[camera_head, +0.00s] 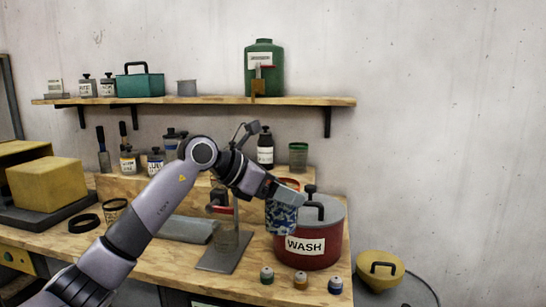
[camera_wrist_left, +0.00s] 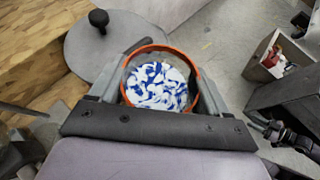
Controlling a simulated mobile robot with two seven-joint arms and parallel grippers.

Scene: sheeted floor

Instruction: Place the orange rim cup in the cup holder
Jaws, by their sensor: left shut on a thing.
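The orange rim cup (camera_head: 281,217) is see-through, with blue and white pieces inside. My left gripper (camera_head: 284,196) is shut on it and holds it upright in front of the red WASH pot. In the left wrist view the cup's orange rim (camera_wrist_left: 161,47) sits between both fingers, and the blue and white filling shows from above. No holder is clearly marked as the cup holder; a metal stand (camera_head: 219,257) with a flat base, a rod and a red clamp (camera_head: 219,208) stands left of the cup, partly behind my arm.
The WASH pot (camera_head: 325,232) has a grey lid with a black knob, also seen in the left wrist view (camera_wrist_left: 112,50). Several small jars (camera_head: 300,280) stand along the front edge. A dark green cup (camera_head: 298,156) stands on the raised ledge. A yellow box (camera_head: 46,184) is at left.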

